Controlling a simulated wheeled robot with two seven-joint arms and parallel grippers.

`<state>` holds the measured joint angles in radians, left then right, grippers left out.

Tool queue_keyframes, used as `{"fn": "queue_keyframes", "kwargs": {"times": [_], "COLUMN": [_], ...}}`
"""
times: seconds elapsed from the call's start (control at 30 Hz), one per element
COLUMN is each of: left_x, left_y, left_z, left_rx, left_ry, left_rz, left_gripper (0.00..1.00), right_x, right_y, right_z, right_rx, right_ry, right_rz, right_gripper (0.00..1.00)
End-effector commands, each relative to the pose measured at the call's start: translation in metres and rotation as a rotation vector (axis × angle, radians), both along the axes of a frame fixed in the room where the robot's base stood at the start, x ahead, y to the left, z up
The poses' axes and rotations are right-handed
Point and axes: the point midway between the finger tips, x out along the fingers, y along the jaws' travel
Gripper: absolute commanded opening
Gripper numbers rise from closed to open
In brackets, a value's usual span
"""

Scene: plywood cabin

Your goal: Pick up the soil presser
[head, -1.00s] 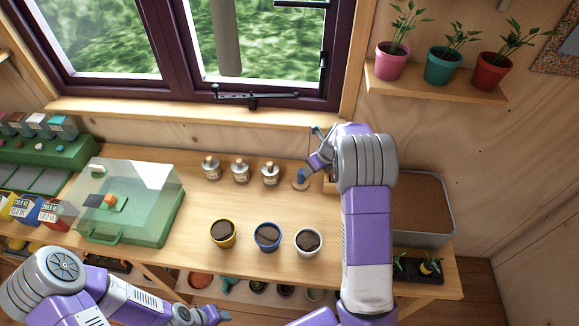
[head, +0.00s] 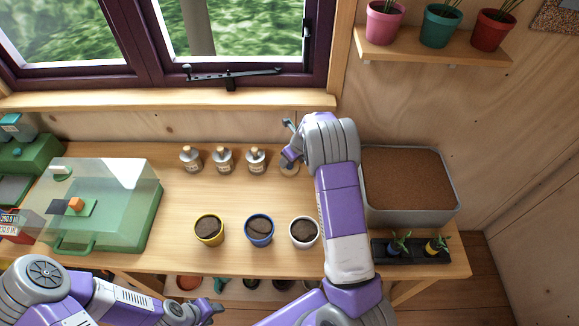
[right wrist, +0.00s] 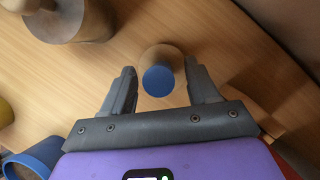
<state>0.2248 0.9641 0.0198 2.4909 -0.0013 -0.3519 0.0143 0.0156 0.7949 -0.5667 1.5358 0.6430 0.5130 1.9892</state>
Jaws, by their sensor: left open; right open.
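The soil presser, with a round wooden base and a blue-topped handle (right wrist: 158,79), stands on the bench in the right wrist view. In the head view the pale edge of its base (head: 290,171) shows below my right gripper (head: 289,150), which hides most of it. In the right wrist view my right gripper (right wrist: 161,80) is open, with one finger on each side of the presser; I cannot tell whether either finger touches it. My left gripper (head: 209,309) is open and empty, low in front of the bench.
Several bottles, including one (head: 256,161), stand just left of the presser. Three soil-filled pots, including a white one (head: 304,244), stand nearer the front. A soil tray (head: 457,212) is right of my right arm. A clear-lidded green box (head: 152,226) stands left.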

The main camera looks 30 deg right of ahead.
Motion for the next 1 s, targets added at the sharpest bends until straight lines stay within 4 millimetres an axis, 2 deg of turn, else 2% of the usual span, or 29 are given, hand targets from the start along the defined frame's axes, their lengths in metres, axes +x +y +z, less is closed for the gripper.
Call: {"fn": "queue_keyframes", "kwargs": {"times": [0.1,0.33,0.7,1.0], "left_x": [0.0,0.0,0.0,0.0], "left_y": [0.0,0.0,0.0,0.0], "left_z": [-0.0021,-0.0018,-0.0018,-0.0003], "left_rx": [0.0,0.0,0.0,0.0], "left_ry": [0.0,0.0,0.0,0.0], "left_rz": [0.0,0.0,0.0,0.0], "left_gripper": [0.43,0.43,0.43,0.43], "right_x": [0.0035,0.0043,0.0041,0.0047], "right_y": [0.0004,0.0006,0.0008,0.0011], "right_z": [-0.0099,-0.0103,-0.0101,-0.0038], "right_rx": [-0.001,-0.001,-0.001,-0.001], "right_ry": [0.0,-0.001,-0.001,-0.002], "right_rz": [0.0,0.0,0.0,0.001], "right_gripper": [0.6,0.6,0.04,0.03]}}
